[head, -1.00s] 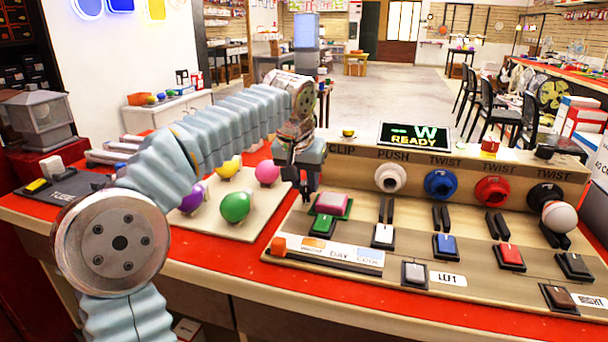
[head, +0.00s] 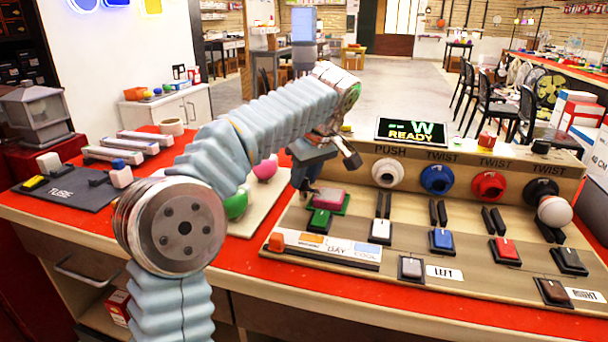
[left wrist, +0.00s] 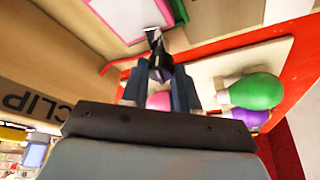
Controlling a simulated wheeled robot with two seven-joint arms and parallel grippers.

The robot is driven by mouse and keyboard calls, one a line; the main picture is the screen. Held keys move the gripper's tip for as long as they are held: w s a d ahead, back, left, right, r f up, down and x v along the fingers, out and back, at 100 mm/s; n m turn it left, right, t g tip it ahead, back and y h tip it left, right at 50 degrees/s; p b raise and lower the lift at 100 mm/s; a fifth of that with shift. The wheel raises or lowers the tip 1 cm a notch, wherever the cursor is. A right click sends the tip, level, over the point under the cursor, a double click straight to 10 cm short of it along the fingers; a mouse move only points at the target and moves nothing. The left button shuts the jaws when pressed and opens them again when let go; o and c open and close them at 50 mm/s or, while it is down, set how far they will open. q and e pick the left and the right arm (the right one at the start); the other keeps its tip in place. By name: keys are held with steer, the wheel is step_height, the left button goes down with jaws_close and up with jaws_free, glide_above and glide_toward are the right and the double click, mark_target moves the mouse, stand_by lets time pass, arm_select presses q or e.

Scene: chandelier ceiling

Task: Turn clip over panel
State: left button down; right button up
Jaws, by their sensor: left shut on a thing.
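My left gripper (head: 306,182) hangs over the left end of the wooden control panel (head: 455,171), pointing down. In the left wrist view its fingers (left wrist: 160,85) are shut on a small dark clip (left wrist: 156,48), which sticks out beyond the fingertips. In the head view the clip is too small and covered to make out clearly. The panel's upside-down CLIP label shows at the left of the wrist view (left wrist: 30,102); my arm hides it in the head view. I cannot tell whether the clip touches the panel. My right gripper is not in view.
Knobs, rockers and a READY screen (head: 411,131) stand to the right. Coloured bulbs (left wrist: 256,91) are on a board beside the panel.

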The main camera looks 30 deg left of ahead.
mark_target(317, 193)
arm_select(q)
steer(key=shift+w+n+g, duration=0.1)
steer(key=shift+n+g, duration=0.5)
steer(key=shift+n, duration=0.9)
steer(key=c, duration=0.8)
jaws_free()
steer(key=shift+c, duration=0.2)
steer(key=v, duration=0.7)
steer(key=shift+d+r, duration=0.2)
